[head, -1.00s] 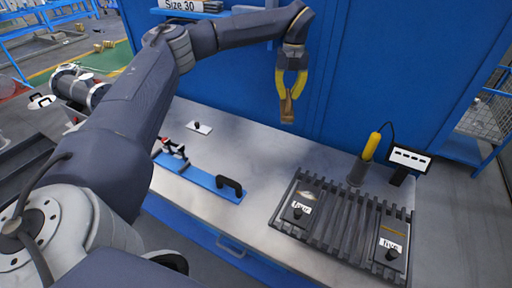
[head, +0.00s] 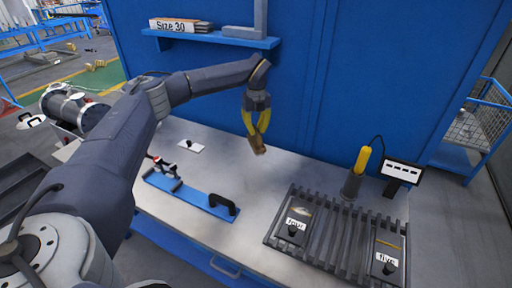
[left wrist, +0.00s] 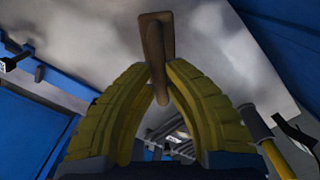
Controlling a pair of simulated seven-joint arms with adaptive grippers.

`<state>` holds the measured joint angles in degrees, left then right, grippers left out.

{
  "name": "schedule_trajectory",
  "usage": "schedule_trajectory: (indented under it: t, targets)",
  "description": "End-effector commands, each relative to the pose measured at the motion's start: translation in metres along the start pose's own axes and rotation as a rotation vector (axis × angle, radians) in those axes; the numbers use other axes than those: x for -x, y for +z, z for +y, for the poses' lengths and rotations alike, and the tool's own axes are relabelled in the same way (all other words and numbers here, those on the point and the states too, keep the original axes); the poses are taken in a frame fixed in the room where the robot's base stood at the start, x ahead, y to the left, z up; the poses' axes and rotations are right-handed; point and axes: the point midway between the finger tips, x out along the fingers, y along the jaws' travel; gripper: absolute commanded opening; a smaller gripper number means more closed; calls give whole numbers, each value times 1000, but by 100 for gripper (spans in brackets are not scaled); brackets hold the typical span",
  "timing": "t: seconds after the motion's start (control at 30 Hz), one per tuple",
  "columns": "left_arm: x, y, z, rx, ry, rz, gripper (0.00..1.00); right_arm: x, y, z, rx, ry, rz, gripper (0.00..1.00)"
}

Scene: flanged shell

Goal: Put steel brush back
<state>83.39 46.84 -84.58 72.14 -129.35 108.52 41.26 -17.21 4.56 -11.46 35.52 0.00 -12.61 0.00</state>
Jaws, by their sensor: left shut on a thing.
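My left gripper (head: 258,138) is shut on the steel brush (head: 257,147), which shows as a brown, wooden-looking piece. The brush hangs between the yellow fingertips above the back part of the grey table (head: 225,165), in front of the blue wall. In the left wrist view, the gripper (left wrist: 160,85) pinches the brush (left wrist: 156,45), whose wider end points away from the fingers. The bristles cannot be made out. My right gripper is not in view.
A slotted dark rack (head: 338,238) with cards reading "four" and "five" is at the right. Behind it stand a yellow-handled tool in a holder (head: 352,186) and a small display (head: 402,168). A blue clamp fixture (head: 190,195) lies left; a shelf (head: 210,38) hangs above.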

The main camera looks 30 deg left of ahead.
Motion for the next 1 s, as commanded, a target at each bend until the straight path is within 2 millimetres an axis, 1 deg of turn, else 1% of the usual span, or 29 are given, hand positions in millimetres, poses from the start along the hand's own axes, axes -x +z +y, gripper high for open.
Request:
schedule_trajectory:
  t: [0.03,0.2,0.3,0.53,0.67,0.83,0.9,1.0]
  targets:
    - [-11,0,0,0,1,1,0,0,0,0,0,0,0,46]
    - [-33,-1,0,-1,0,1,0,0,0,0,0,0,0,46]
    - [-40,0,-1,0,-1,0,0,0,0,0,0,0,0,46]
    - [-47,0,-1,-1,-1,0,0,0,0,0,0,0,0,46]
    - [-60,-1,0,0,1,1,0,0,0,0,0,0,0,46]
    - [-81,0,0,0,1,2,0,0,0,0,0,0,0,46]
    - [-86,0,0,0,0,0,0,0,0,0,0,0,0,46]
    - [-86,0,-1,0,-2,-1,0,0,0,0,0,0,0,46]
